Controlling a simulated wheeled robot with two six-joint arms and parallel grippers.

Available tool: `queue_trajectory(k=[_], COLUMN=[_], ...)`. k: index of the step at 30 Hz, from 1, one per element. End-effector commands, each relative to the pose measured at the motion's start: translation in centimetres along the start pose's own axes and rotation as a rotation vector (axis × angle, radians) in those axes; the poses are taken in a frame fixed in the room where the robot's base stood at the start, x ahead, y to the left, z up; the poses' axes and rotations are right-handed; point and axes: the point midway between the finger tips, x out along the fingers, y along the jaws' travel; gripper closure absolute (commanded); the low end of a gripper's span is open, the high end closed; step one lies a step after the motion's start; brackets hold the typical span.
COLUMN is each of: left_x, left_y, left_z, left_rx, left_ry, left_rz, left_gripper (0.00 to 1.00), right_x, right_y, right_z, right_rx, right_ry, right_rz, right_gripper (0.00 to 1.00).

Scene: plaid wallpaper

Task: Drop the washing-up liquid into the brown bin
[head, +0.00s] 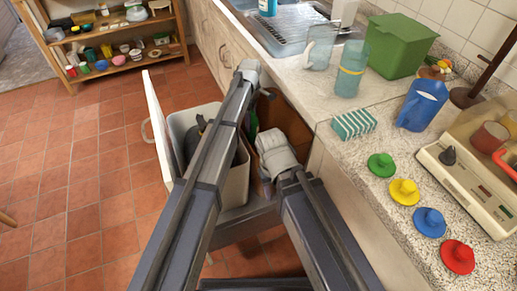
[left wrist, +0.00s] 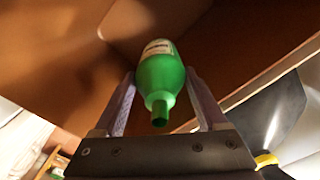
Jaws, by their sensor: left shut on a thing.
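The washing-up liquid is a green bottle with a pale label (left wrist: 162,70), seen in the left wrist view with its narrow neck towards the palm. My left gripper (left wrist: 161,76) is shut on it, one finger on each side. Brown surfaces surround the bottle there; I cannot tell whether they belong to the bin or the cupboard. In the head view a green sliver (head: 252,122) shows beside my left arm, probably the bottle. The brown bin (head: 263,186) stands in the pulled-out unit, largely covered by my arms. My right arm's folded joint covers its middle; my right gripper is hidden.
A grey bin (head: 181,121) stands left of the brown one, behind the white drawer front (head: 156,125). The worktop at right holds a green box (head: 397,45), a blue jug (head: 424,103), a striped sponge (head: 354,123) and scales (head: 459,186). Open tiled floor lies left.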

Motion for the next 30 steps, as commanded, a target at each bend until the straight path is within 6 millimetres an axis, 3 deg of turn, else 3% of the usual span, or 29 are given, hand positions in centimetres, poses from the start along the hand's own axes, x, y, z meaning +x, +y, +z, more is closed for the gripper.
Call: queue_trajectory(k=[21, 30], left_x=[12.8, 13.0], left_y=[0.0, 0.3], left_z=[0.0, 0.0], left_rx=[0.000, 0.000], left_ry=[0.000, 0.000], left_rz=[0.000, 0.000], left_gripper=[1.00, 1.00], right_x=[12.7, 12.9], right_y=[-1.0, -1.0], right_z=[-0.8, -0.8], right_rx=[-0.003, -0.003], right_ry=[0.001, 0.001], right_rz=[0.009, 0.012], right_gripper=[0.50, 0.50])
